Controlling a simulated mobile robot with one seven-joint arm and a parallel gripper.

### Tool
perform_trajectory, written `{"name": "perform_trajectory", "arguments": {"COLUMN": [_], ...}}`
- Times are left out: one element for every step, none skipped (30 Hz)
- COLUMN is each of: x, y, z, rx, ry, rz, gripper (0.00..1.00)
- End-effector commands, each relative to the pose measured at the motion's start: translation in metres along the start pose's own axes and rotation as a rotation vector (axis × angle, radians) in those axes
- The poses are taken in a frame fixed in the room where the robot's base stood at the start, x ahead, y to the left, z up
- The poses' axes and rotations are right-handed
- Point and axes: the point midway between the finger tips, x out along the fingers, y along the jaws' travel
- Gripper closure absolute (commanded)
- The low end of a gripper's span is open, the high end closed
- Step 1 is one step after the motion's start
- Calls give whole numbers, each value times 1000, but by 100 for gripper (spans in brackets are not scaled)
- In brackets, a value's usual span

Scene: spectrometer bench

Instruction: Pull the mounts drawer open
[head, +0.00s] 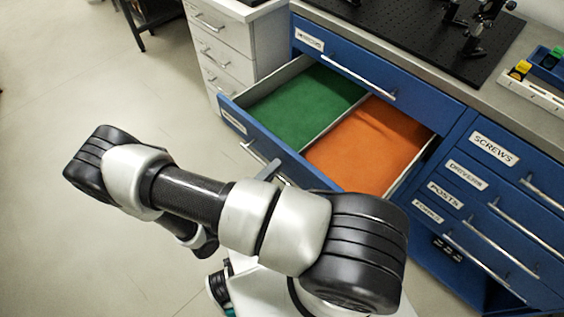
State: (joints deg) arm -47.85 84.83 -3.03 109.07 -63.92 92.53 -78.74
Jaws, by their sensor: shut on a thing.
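A blue drawer (222,112) stands pulled well out of the bench, with a green-lined section and an orange-lined section split by a thin divider. The label on its front is too small and slanted to read, so I cannot confirm that it is the mounts drawer. Its bar handle (250,151) shows at the left; the rest is hidden by my arm. Only a small grey part of my gripper (268,171) shows past my arm, at the handle. It is shut on the handle; the fingertips are mostly hidden.
A closed blue drawer (345,65) lies above the open one. Drawers labelled screws (495,149), drivers and posts are at the right. A white drawer cabinet (222,45) stands at the left. A black optics board (420,35) lies on the bench. The floor at left is clear.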

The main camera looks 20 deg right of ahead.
Motion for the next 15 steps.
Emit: {"name": "perform_trajectory", "arguments": {"x": [-4,-5,-7,-8,-9,-10,-10,-10,-11,-11,-11,-11,-10,-10,-10], "y": [0,0,-1,-1,-1,-2,-2,-2,-2,-2,-2,-2,-2,-2,-2], "z": [0,0,1,1,1,1,1,1,1,1,1,1,1,1,1], "rx": [1,1,1,1,1,1,1,1,1,1,1,1,1,1,1], "ry": [-1,-1,-1,-1,-1,-1,-1,-1,-1,-1,-1,0,0,0,0], "rz": [0,1,1,1,1,1,1,1,1,1,1,1,1,1,1], "gripper": [100,100,100,100,100,100,100,100,100,100,100,100,100,100,100]}}
